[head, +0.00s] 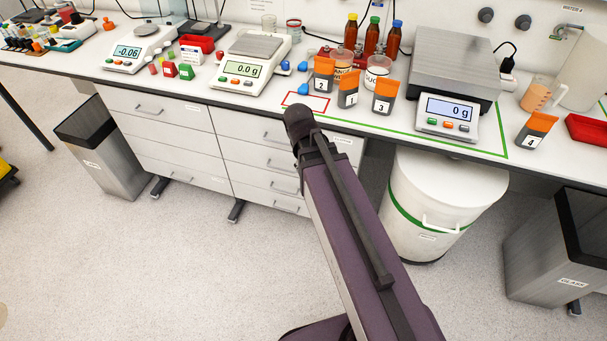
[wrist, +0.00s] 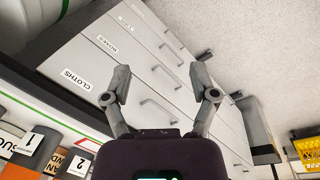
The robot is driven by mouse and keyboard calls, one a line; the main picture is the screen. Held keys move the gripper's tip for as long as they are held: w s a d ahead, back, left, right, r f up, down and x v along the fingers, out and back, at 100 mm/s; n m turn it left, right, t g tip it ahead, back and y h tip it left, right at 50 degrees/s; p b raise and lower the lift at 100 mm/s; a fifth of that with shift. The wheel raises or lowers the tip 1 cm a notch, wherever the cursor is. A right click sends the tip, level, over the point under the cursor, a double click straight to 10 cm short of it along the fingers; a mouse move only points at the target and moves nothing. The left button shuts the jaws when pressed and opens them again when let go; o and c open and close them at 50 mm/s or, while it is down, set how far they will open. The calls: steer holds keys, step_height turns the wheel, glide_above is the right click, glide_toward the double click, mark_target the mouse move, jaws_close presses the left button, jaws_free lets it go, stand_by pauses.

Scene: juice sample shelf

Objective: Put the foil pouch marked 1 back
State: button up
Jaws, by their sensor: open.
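The foil pouch marked 1 (head: 348,96) stands upright near the bench's front edge, silver with an orange top and a white label. It stands between and slightly in front of pouch 2 (head: 324,77) and pouch 3 (head: 385,97). Part of pouch 1 also shows at the lower left of the wrist view (wrist: 30,143). My gripper (wrist: 160,88) is open and empty, with its two fingers apart in front of the drawer fronts, away from the pouch. In the head view my arm hides the gripper.
Pouch 4 (head: 534,132) stands right of the large scale (head: 447,115), near a red tray (head: 588,130). A red outlined rectangle (head: 328,103) lies left of pouch 1. Jars and bottles (head: 371,38) crowd behind the pouches. A white drum (head: 465,190) stands below the bench.

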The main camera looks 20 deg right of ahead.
steer(key=s+a+m+y, duration=0.2)
steer(key=s, duration=0.1)
steer(key=shift+a+f+m, duration=0.15)
steer(key=shift+a+m, duration=0.15)
steer(key=shift+r+p, duration=0.8)
steer(key=shift+r, duration=0.05)
stand_by(0.7)
